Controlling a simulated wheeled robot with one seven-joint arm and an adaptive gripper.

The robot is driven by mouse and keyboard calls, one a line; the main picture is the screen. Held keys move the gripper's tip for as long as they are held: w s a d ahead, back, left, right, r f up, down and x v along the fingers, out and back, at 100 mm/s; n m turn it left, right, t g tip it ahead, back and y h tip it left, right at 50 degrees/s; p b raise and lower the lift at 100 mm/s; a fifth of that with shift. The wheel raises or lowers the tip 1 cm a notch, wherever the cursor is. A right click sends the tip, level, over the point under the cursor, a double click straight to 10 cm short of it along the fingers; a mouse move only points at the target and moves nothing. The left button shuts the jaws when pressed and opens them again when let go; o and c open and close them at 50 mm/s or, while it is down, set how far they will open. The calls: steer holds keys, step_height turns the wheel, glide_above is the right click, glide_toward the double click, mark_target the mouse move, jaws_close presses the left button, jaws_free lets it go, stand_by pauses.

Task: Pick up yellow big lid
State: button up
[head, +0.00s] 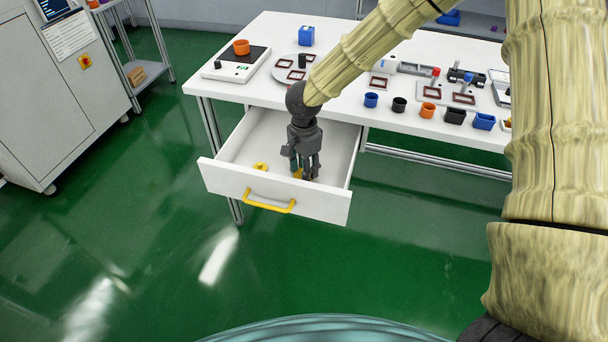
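My gripper (303,168) points down into the open white drawer (240,140) under the table. A small yellow-orange piece (298,173) shows low at its fingers, mostly hidden by them. Another small yellow piece (260,167) lies on the drawer floor to the left of my gripper, near the front panel. Which of the two is the big lid is too small to tell. The fingers hang close together, and whether they are closed on the piece is not clear.
The drawer front has a yellow handle (269,203). The white table (340,113) above holds a scale (236,66) with an orange cup (241,47), a blue box (306,36) and several small cups and boxes. A grey cabinet (60,105) stands left. The green floor in front is clear.

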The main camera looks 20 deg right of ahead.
steer(key=shift+c, duration=0.5)
steer(key=c, duration=0.8)
steer(key=shift+o, duration=0.2)
